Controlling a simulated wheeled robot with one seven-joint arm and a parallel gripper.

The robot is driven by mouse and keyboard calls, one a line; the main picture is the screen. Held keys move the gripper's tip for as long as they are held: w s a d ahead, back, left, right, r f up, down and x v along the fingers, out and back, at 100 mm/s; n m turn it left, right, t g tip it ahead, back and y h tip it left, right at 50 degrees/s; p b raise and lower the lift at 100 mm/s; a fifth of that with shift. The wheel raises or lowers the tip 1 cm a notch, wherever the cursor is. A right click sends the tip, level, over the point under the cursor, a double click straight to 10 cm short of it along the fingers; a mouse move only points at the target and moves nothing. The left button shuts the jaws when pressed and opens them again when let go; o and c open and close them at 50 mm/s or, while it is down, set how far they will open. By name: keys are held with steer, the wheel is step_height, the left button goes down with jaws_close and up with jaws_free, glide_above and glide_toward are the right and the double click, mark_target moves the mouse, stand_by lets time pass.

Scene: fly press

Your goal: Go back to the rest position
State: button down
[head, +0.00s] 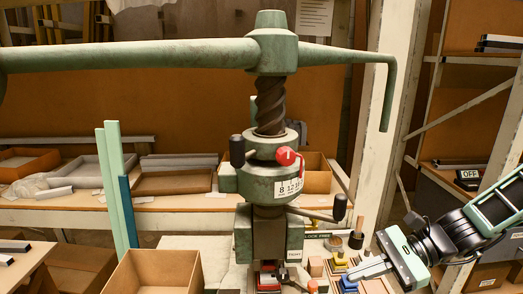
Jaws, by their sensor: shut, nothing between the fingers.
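The green fly press (268,180) stands in the middle of the head view, with its long arm (130,57) reaching left and a bent handle (387,95) hanging down at right. My gripper (350,274) is at the lower right, pointing left and slightly down. Its fingers are together with nothing between them. It is to the right of the press base, above or beside small coloured blocks on the bench; the exact gap to them cannot be told.
A red knob (286,156) and a black-knobbed lever (339,207) stick out from the press near my gripper. An open cardboard box (155,272) stands at front left. A pale post (390,130) and shelving (470,100) stand behind my arm. Trays (172,182) line the back bench.

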steer(key=s+a+r+n+h+b, duration=0.1)
steer(key=s+a+n+h, duration=0.2)
steer(key=s+n+h, duration=0.3)
steer(key=s+a+r+n+h+b, duration=0.1)
steer(key=s+a+r+n+h, duration=0.1)
steer(key=s+n+h, duration=0.5)
steer(key=s+a+n, duration=0.1)
steer(key=s+n, duration=0.3)
steer(key=n, duration=0.5)
steer(key=shift+b, duration=0.4)
